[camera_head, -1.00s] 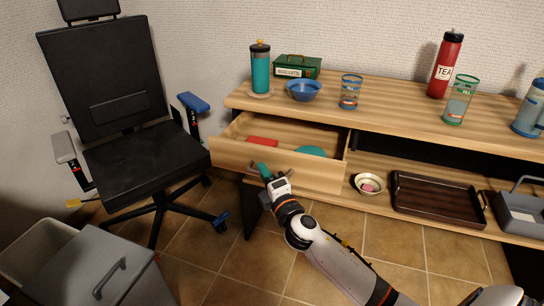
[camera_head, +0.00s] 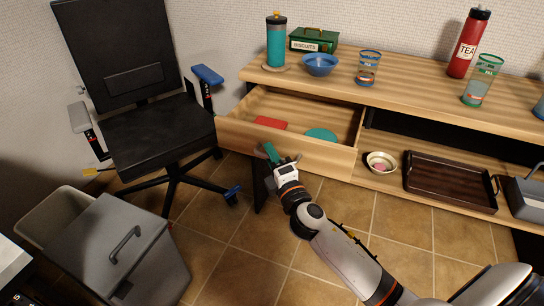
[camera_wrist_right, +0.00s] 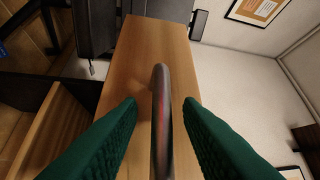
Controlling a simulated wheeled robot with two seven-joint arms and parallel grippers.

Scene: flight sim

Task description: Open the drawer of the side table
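The side table (camera_head: 420,92) is a long wooden table by the wall. Its wooden drawer (camera_head: 325,161) stands pulled out at the left end in the head view, with its inside showing. A red item (camera_head: 270,123) and a teal round item (camera_head: 321,134) lie in it. My right gripper (camera_head: 271,154) is at the outer face of the drawer front. In the right wrist view its green fingers (camera_wrist_right: 161,112) are apart, one on each side of a dark curved handle bar (camera_wrist_right: 162,90), with gaps showing on both sides. My left gripper is not in view.
On the tabletop stand a teal flask (camera_head: 276,45), a blue bowl (camera_head: 319,64), a green biscuit tin (camera_head: 313,40), glasses and a red tea bottle (camera_head: 469,45). A black chair (camera_head: 145,130) and a grey bin (camera_head: 130,250) stand left. The tiled floor before the drawer is clear.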

